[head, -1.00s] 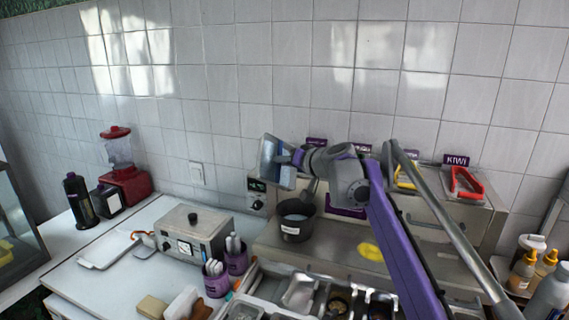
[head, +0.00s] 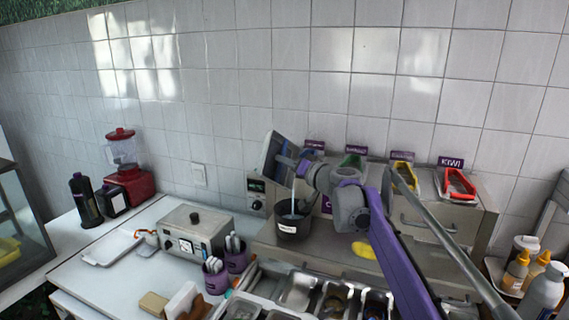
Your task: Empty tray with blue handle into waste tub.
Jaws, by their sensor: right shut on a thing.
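My right gripper (head: 297,163) is shut on a metal tray (head: 276,152), which it holds tilted steeply above the counter. A small blue part, seemingly the tray's handle, shows at the jaws. The dark waste tub (head: 292,226) with a white label stands below on the steel counter. A thin pale stream (head: 293,197) runs from the tray's lower edge down into the tub. The inside of the tray is hidden from this side. My left gripper is not in view.
Trays with green (head: 352,162), yellow (head: 401,183) and red (head: 459,182) handles sit on the steel unit behind my right arm. A grey metal box (head: 194,236) and purple cutlery cups (head: 236,255) stand left of the tub. Topping pans (head: 299,292) lie in front.

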